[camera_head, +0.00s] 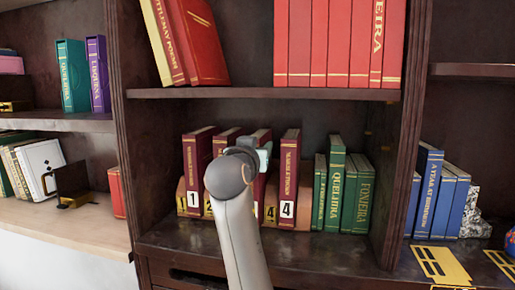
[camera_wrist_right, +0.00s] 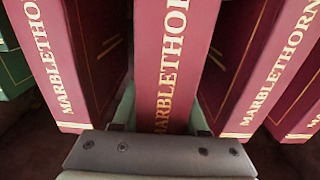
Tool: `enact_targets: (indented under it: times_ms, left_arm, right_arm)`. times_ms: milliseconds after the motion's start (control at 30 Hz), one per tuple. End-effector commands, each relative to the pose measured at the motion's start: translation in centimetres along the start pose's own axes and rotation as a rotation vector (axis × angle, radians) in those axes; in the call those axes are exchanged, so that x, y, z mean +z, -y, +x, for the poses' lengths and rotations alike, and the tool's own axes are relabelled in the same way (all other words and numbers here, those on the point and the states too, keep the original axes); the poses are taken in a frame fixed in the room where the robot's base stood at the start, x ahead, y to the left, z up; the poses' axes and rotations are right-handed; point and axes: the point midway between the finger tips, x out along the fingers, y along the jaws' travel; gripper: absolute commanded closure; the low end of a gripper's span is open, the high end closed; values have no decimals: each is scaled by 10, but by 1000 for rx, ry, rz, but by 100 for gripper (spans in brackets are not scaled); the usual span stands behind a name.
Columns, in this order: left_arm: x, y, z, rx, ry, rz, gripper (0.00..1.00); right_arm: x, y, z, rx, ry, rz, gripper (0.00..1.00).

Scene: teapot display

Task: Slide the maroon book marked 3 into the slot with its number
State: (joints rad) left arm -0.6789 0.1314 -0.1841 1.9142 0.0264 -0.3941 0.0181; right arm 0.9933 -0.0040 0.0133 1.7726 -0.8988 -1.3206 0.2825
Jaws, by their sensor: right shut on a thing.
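The maroon book (camera_head: 260,186) third from the left stands in the row on the middle shelf, mostly behind my right arm. Its number is hidden. My right gripper (camera_head: 262,157) is shut on this book, one finger on each side. In the right wrist view the gripped maroon book (camera_wrist_right: 165,60) is upright between the fingers, with neighbours on both sides. A tan holder with yellow number marks (camera_head: 270,213) shows low between the books. Whether the held book is fully seated cannot be told. My left gripper is not in view.
Maroon book 1 (camera_head: 196,160) and another maroon book (camera_head: 221,142) stand to the left, and maroon book 4 (camera_head: 289,175) to the right. Green books (camera_head: 335,185) stand farther right. The shelf board (camera_head: 330,250) in front is clear. An upper shelf (camera_head: 260,93) is above.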

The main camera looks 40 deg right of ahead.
Motion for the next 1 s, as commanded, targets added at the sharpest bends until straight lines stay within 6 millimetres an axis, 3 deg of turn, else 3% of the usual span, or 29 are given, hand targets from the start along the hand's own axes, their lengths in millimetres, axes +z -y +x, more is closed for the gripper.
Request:
enact_targets:
  times_ms: [733, 767, 1000]
  left_arm:
    - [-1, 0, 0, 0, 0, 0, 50]
    - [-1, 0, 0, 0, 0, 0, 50]
    - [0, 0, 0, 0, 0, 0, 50]
  right_arm:
    - [-3, -1, 17, 0, -8, 2, 100]
    - [-3, -1, 16, 0, -8, 3, 54]
    - [-2, 0, 16, 0, -4, 1, 27]
